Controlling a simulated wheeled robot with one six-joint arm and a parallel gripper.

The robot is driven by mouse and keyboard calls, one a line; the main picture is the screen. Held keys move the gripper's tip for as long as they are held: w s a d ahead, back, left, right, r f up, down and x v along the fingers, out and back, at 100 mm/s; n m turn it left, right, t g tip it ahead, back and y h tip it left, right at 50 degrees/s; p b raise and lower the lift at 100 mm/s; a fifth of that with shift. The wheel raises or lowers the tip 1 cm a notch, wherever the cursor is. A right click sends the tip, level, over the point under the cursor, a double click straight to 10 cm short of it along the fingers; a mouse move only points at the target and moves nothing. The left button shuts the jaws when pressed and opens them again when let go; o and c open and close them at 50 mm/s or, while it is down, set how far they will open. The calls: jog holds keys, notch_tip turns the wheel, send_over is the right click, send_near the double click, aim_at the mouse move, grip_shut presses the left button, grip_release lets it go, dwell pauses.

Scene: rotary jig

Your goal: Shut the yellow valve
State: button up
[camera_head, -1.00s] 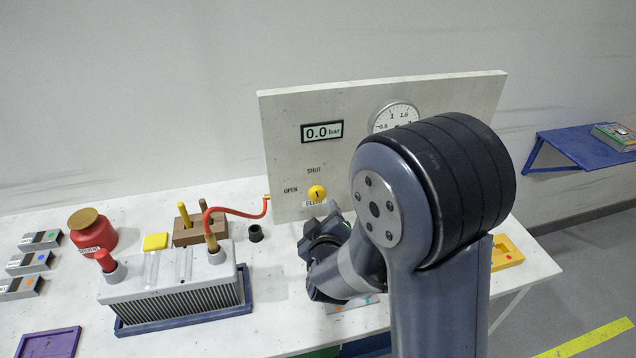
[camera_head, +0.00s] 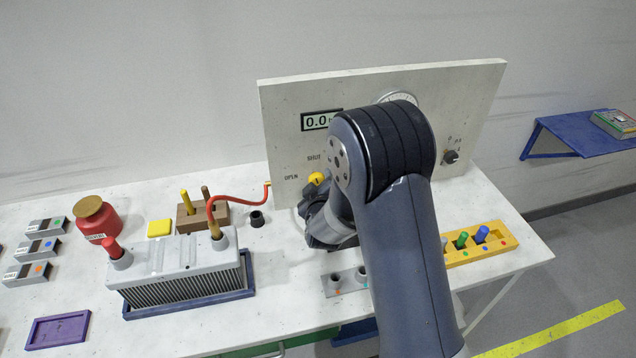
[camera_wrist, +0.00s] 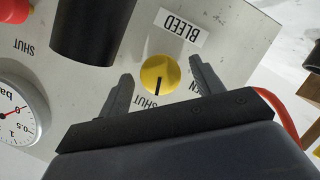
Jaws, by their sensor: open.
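The yellow valve (camera_head: 317,178) is a round knob on the upright grey panel (camera_head: 285,105), partly hidden by my arm. In the wrist view the yellow knob (camera_wrist: 160,75) lies between my fingers, with a visible gap on each side. Its black mark runs from the middle toward the SHUT label (camera_wrist: 148,102); the BLEED label (camera_wrist: 181,28) is on the opposite side. My gripper (camera_wrist: 160,70) is open and empty, close to the panel. In the head view its fingers are mostly hidden behind my arm.
A red hose (camera_head: 240,198) ends at the panel's left edge, beside the valve. A grey ribbed block (camera_head: 180,270) stands to the left. A dark cylinder (camera_wrist: 92,28) and a gauge (camera_wrist: 18,112) are on the panel nearby. A yellow rack (camera_head: 490,243) is at right.

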jog(key=shift+c, duration=0.5)
jog(key=c, duration=0.9)
jog(key=m+y+b, duration=0.1)
jog(key=m+b, duration=0.1)
jog(key=b, duration=0.3)
jog(key=shift+g, duration=0.3)
jog(key=o, duration=1)
jog(key=shift+s+d, duration=0.1)
jog(key=b+v, duration=0.1)
jog(key=v, duration=0.9)
jog(key=shift+s+b, duration=0.25)
jog(key=shift+b, duration=0.05)
